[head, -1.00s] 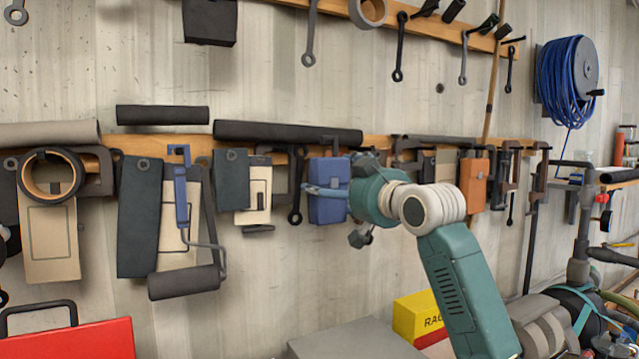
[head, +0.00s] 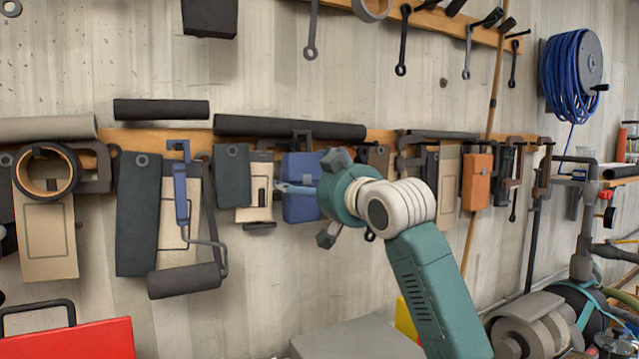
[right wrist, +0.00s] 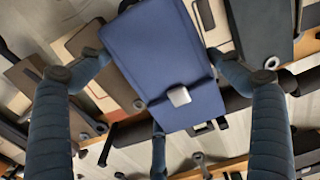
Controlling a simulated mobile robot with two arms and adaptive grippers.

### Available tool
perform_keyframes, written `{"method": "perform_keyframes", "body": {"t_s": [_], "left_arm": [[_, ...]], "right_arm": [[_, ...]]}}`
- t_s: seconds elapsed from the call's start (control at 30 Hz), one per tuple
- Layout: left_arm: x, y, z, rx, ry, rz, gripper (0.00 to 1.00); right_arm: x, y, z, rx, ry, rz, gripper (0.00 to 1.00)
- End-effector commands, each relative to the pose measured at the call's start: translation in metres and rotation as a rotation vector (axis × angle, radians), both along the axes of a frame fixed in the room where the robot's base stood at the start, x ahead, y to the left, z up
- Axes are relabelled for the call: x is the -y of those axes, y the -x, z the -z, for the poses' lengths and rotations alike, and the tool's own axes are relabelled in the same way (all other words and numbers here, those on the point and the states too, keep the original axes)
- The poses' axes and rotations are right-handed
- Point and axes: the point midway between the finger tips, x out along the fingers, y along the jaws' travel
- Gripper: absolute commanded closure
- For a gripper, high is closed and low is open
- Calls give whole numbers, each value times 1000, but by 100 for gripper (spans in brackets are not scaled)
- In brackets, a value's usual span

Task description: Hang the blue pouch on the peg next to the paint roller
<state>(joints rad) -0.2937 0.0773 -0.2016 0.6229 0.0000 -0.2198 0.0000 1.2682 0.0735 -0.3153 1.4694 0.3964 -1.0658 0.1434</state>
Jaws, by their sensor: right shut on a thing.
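The blue pouch (head: 300,170) is held upright in front of the tool rail, with a dark loop above its top edge. My right gripper (head: 300,188) is shut on it from the right; in the right wrist view, the fingers (right wrist: 158,70) press the two sides of the pouch (right wrist: 160,50), whose silver clasp shows. The paint roller (head: 185,281), with its blue handle, hangs on the wall left of the pouch. A grey pouch and a beige card hang between them. I cannot make out a bare peg. Whether the pouch touches the rail is unclear. My left gripper is out of view.
A wooden rail (head: 385,136) carries many close-hung tools. An orange pouch (head: 476,182) hangs to the right. A black tube (head: 290,128) lies along the rail above the blue pouch. A red toolbox (head: 70,340) stands at lower left. The wall below the pouch is clear.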

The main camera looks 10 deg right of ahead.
Motion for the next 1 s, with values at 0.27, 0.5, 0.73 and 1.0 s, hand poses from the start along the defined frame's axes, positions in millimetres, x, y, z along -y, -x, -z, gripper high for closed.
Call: {"method": "perform_keyframes", "body": {"t_s": [0.27,0.5,0.73,1.0], "left_arm": [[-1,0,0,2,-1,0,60],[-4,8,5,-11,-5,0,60],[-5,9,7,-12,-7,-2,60],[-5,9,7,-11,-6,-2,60]], "right_arm": [[-22,9,-1,2,0,-2,39],[-27,11,8,1,-1,1,39],[-27,11,12,1,0,1,39],[-27,12,11,1,0,1,5]]}}
